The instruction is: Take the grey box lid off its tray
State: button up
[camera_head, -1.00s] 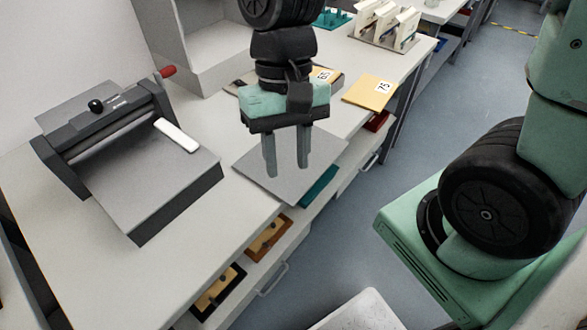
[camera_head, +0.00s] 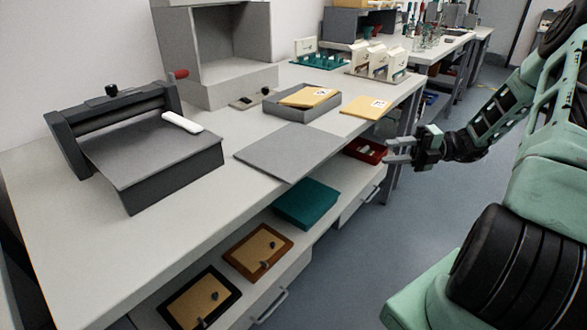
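The grey box lid (camera_head: 290,152) lies flat on the white table, off the tray, with its near corner at the table's front edge. The grey tray (camera_head: 272,110) stands open just behind it, with a yellow card bearing a label (camera_head: 308,97) in it. Lid and tray look close together; I cannot tell whether they touch. My gripper (camera_head: 390,151) is open and empty, out over the floor to the right of the table, its fingers pointing left, well clear of the lid.
A grey press with a red knob (camera_head: 150,150) stands on the left of the table. A second yellow card (camera_head: 366,106) lies right of the tray. White racks (camera_head: 380,65) stand behind. Below, a shelf holds framed boards (camera_head: 258,250), a teal box (camera_head: 306,205) and a red tray (camera_head: 366,150).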

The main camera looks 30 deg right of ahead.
jog(key=w+a+b, duration=0.1)
jog(key=w+a, duration=0.2)
jog(key=a, duration=0.3)
jog(key=w+a+f+m+t+b, duration=0.1)
jog(key=w+a, duration=0.3)
jog(key=a, duration=0.3)
jog(key=shift+w+a+b, duration=0.15)
jog(key=shift+w+b, duration=0.15)
jog(key=shift+b, duration=0.1)
grip_shut()
